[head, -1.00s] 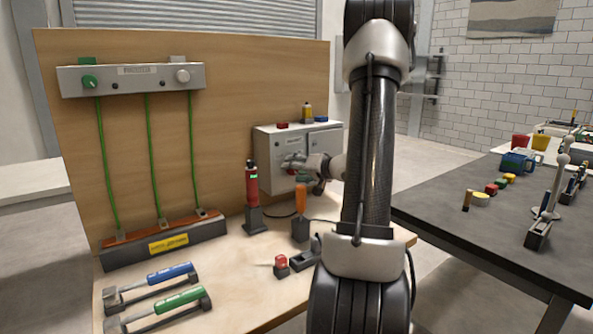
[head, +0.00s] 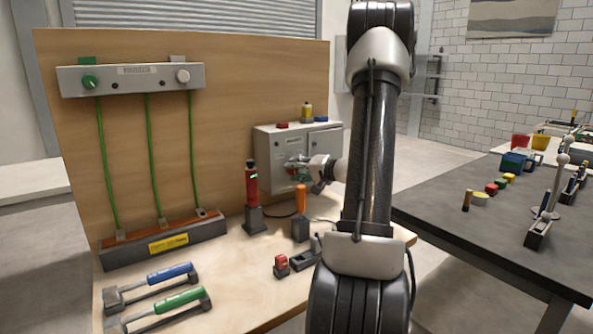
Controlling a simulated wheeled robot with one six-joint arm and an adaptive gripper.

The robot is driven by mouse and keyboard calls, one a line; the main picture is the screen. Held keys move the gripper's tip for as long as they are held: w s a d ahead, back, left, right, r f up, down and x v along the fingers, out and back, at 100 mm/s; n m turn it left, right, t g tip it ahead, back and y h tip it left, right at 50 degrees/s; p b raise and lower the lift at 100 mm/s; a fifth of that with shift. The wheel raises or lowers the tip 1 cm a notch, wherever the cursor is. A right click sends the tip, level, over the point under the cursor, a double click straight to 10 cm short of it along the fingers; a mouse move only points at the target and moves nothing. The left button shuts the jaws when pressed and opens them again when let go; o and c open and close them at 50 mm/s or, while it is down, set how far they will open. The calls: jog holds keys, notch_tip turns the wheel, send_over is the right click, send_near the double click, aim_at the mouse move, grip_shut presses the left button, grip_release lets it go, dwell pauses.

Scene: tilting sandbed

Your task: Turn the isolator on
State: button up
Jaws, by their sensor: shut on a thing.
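The isolator appears to be the grey box (head: 268,147) mounted low on the right of the wooden backboard. My gripper (head: 300,164) is at the front face of this box, reaching in from the right. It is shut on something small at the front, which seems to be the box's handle. The fingers largely hide that part, so its angle cannot be told. A small green patch shows beside the fingertips.
A red tester (head: 252,186) stands in a holder in front of the box. An orange-handled tool (head: 300,198) stands upright in its holder nearby. A small red block (head: 281,264) lies on the bench. Blue-handled (head: 170,272) and green-handled tools lie front left.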

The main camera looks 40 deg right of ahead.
jog(key=m, duration=0.2)
jog(key=m+t+y, duration=0.1)
jog(key=m, duration=0.1)
jog(key=shift+d+f+m, duration=0.15)
jog(key=shift+m, duration=0.15)
jog(key=m+t, duration=0.1)
jog(key=m, duration=0.3)
jog(key=shift+f+y, duration=0.15)
jog(key=shift+y, duration=0.15)
jog(key=shift+m+t, duration=0.3)
jog(key=shift+m, duration=0.1)
jog(key=o, duration=1)
jog(key=shift+o, duration=0.2)
jog(key=v, duration=1.2)
